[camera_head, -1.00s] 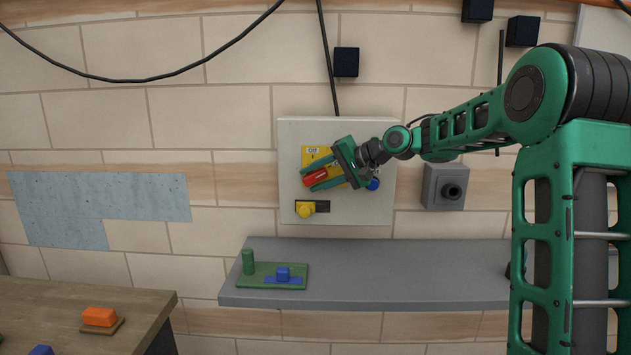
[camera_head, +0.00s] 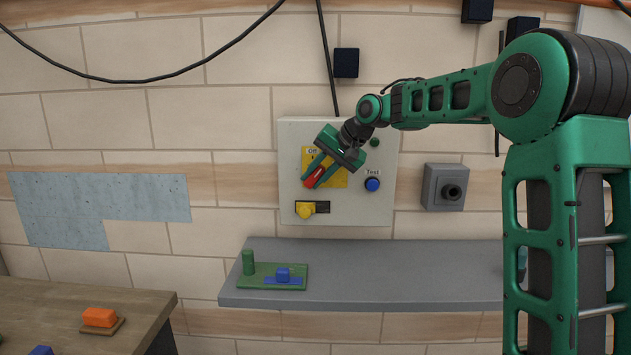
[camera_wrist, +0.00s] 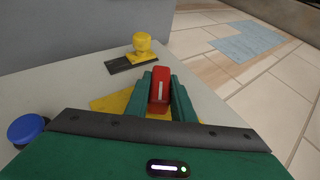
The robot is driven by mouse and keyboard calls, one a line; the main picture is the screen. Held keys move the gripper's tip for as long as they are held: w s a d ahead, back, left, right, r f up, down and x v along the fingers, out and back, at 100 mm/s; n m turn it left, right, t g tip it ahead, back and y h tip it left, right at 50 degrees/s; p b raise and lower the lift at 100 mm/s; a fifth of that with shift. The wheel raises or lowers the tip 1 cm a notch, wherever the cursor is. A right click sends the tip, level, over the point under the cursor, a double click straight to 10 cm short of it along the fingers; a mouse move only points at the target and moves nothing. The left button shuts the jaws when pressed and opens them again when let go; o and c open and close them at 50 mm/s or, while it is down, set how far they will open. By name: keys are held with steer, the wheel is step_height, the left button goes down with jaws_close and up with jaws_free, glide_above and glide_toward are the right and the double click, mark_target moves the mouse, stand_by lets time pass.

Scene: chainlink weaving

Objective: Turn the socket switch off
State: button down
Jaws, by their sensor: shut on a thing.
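A red switch handle (camera_head: 315,177) sits on a yellow plate (camera_head: 337,179) on a pale wall panel. The plate carries the label "Off" near its top. My gripper (camera_head: 314,174) is shut on the red handle, which is tilted, its lower end pointing down and left in the head view. In the wrist view the red handle (camera_wrist: 159,88), with a white stripe, stands between my two green fingers (camera_wrist: 160,98). The fingers and hand hide part of the yellow plate and any other label there.
On the same panel (camera_head: 290,140) are a yellow knob (camera_head: 305,210) on a dark slot below, and a blue button (camera_head: 372,184) marked "Test" at the right. A grey shelf (camera_head: 400,270) juts out beneath. A grey box (camera_head: 445,187) is at the right.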

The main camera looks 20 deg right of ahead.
steer(key=g+h, duration=0.1)
steer(key=h, duration=0.1)
steer(key=n+h, duration=0.1)
steer(key=h, duration=0.1)
steer(key=shift+a+f+g+h, duration=0.1)
steer(key=shift+a+g+h, duration=0.2)
steer(key=shift+a+g, duration=0.1)
steer(key=shift+w+n+g+h, duration=0.1)
steer(key=shift+n+g+h, duration=0.2)
steer(key=shift+h, duration=0.4)
steer(key=shift+d+h, duration=0.15)
steer(key=shift+h, duration=0.25)
steer(key=c, duration=1.5)
jaws_free()
steer(key=shift+f, duration=0.1)
steer(key=shift+r, duration=0.25)
steer(key=shift+r, duration=0.3)
steer(key=v, duration=1)
